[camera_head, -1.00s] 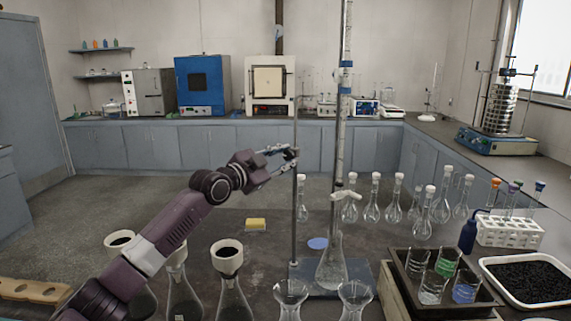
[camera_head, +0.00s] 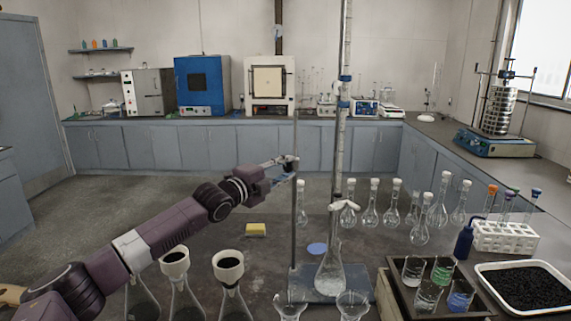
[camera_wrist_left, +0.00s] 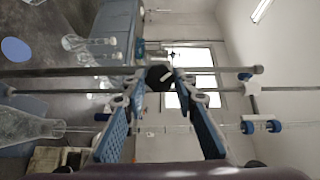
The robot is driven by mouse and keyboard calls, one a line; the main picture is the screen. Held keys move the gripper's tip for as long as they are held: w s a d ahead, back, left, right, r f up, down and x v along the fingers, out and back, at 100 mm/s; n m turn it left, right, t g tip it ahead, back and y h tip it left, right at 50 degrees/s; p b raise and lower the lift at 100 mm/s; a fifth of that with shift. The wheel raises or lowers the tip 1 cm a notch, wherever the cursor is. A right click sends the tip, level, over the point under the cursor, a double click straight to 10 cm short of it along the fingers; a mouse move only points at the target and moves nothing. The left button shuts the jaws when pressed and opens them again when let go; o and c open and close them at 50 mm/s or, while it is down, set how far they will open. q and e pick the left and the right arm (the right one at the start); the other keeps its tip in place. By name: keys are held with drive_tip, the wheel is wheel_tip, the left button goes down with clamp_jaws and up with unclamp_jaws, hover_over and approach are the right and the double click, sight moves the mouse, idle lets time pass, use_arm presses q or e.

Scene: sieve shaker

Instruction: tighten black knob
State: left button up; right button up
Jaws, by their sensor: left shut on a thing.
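The black knob (camera_wrist_left: 158,77) shows in the left wrist view, between the fingertips and against a thin metal stand rod (camera_wrist_left: 60,72). My left gripper (camera_wrist_left: 160,85) is shut on it, with its blue-padded fingers on both sides. In the head view my left gripper (camera_head: 287,163) is at the upright stand rod (camera_head: 295,215), and its fingertips largely hide the knob. The rod rises from a blue-grey stand base (camera_head: 362,280). A glass burette (camera_head: 338,150) with blue bands stands just right of the rod, above a conical flask (camera_head: 331,275). My right gripper is not in view.
Several stoppered flasks (camera_head: 374,210) stand right of the burette. Flasks with funnels (camera_head: 228,264) stand at the front left, below my arm. A wooden box of beakers (camera_head: 400,295) is at the right. A yellow sponge (camera_head: 256,230) lies left of the rod.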

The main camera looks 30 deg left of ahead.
use_arm(q)
drive_tip(key=shift+f+m, duration=0.15)
drive_tip(key=shift+m, duration=0.15)
drive_tip(key=o, duration=1.1)
drive_tip(key=shift+d, duration=0.1)
drive_tip(key=shift+s+a, duration=0.2)
drive_tip(key=shift+s, duration=0.3)
drive_tip(key=shift+s+a, duration=0.3)
drive_tip(key=shift+s, duration=1.5)
drive_tip(key=shift+s+a, duration=0.35)
drive_tip(key=shift+s, duration=1.5)
drive_tip(key=shift+s+a, duration=0.3)
drive_tip(key=shift+s, duration=1.5)
